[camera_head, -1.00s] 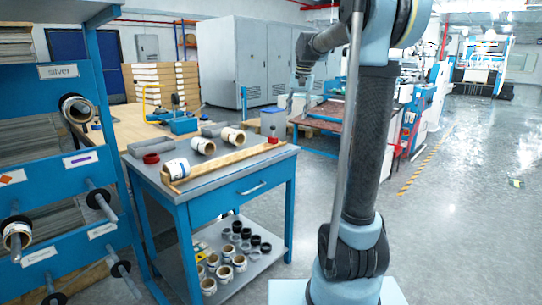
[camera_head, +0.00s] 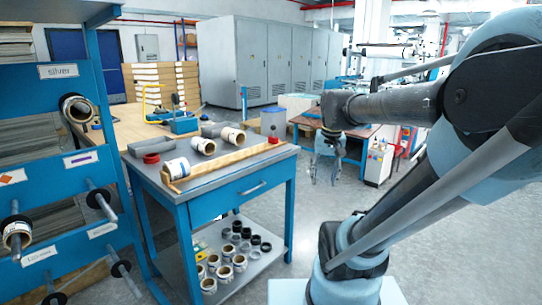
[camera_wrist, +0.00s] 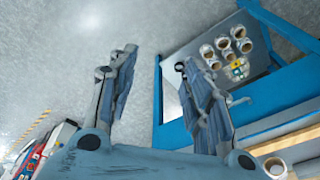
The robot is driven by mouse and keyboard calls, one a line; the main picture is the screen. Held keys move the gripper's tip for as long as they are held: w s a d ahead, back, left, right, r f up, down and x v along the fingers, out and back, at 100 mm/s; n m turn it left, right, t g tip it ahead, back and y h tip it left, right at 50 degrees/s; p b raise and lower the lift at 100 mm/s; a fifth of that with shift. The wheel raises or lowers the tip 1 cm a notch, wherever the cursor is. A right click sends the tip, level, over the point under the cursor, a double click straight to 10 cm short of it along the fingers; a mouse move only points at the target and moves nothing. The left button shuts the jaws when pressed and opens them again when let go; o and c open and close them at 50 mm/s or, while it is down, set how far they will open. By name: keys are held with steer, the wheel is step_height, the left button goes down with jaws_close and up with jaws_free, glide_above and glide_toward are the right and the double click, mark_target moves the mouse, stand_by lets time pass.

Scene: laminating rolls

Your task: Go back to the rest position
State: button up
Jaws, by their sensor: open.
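My gripper (camera_head: 326,178) hangs in the air to the right of the blue table (camera_head: 243,190) in the head view, fingers pointing down. It is apart from the table. In the wrist view my gripper (camera_wrist: 160,95) has its two fingers spread with nothing between them. Grey floor shows between the fingertips, and the blue table frame (camera_wrist: 280,85) is to the right.
White rolls (camera_head: 232,139) and a wooden holder (camera_head: 222,170) are on the table top. Several rolls (camera_head: 225,272) stand on its lower shelf. A blue rack (camera_head: 65,185) with rolls stands at left. Grey cabinets (camera_head: 255,60) line the back. Floor (camera_head: 285,222) right of the table is clear.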

steer(key=s+d+f+n, duration=0.1)
steer(key=s+f, duration=0.9)
steer(key=f, duration=0.1)
steer(key=shift+d+f, duration=0.3)
steer(key=shift+f, duration=0.05)
steer(key=shift+w+f, duration=0.2)
steer(key=shift+w, duration=0.2)
steer(key=shift+a, duration=0.1)
